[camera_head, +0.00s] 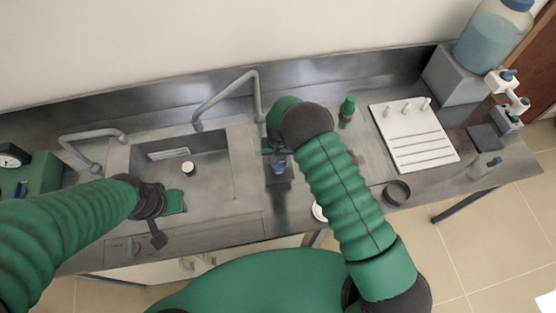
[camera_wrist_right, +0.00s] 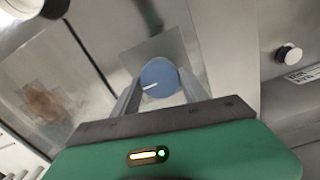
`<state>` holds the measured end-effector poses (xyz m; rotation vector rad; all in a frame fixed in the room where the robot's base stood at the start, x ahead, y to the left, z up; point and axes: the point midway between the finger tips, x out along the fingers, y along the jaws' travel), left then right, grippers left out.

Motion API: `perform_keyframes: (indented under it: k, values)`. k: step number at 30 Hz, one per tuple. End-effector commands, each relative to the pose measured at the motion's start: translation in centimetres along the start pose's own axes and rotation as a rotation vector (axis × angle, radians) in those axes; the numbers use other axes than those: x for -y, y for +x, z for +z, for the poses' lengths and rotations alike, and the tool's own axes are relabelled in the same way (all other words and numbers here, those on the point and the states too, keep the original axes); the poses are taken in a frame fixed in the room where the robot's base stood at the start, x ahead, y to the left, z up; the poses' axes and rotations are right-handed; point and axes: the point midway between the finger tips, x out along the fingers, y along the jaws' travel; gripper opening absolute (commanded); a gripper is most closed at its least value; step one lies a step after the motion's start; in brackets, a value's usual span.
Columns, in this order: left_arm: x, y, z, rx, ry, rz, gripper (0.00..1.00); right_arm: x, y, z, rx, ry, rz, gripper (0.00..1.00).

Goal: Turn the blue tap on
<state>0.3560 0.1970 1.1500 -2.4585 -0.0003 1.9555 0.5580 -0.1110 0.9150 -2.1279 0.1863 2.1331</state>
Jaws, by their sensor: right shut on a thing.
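The blue tap (camera_wrist_right: 160,78) is a round knob with a white line on its face. It sits between the two fingers of my right gripper (camera_wrist_right: 160,88), which is shut on it. The white line points left and slightly down in the wrist view. In the head view the blue tap (camera_head: 278,164) shows right of the sink, partly hidden by my right arm. My left gripper (camera_head: 172,203) is over the front part of the sink; its fingers are not clear.
The steel sink (camera_head: 215,170) has a grey curved faucet (camera_head: 257,95) behind it and another faucet (camera_head: 90,135) at left. To the right are a green bottle (camera_head: 347,110), a white rack board (camera_head: 410,140), a dark round dish (camera_head: 397,192) and a large blue-liquid bottle (camera_head: 490,40).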

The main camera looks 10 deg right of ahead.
Motion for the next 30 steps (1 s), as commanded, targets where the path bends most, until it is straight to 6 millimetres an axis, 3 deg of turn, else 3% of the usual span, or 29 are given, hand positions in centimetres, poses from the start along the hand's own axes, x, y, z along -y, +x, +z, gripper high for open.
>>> perform_keyframes:
  k: [18,30]
  values:
    - [0.0,3.5,0.8,0.0,0.0,0.0,0.36,0.0,0.1,0.0,0.001,-0.398,-0.001,0.11]
    - [0.0,4.4,1.0,0.0,0.0,0.0,0.36,0.0,-0.1,0.0,0.0,-0.58,-0.001,0.11]
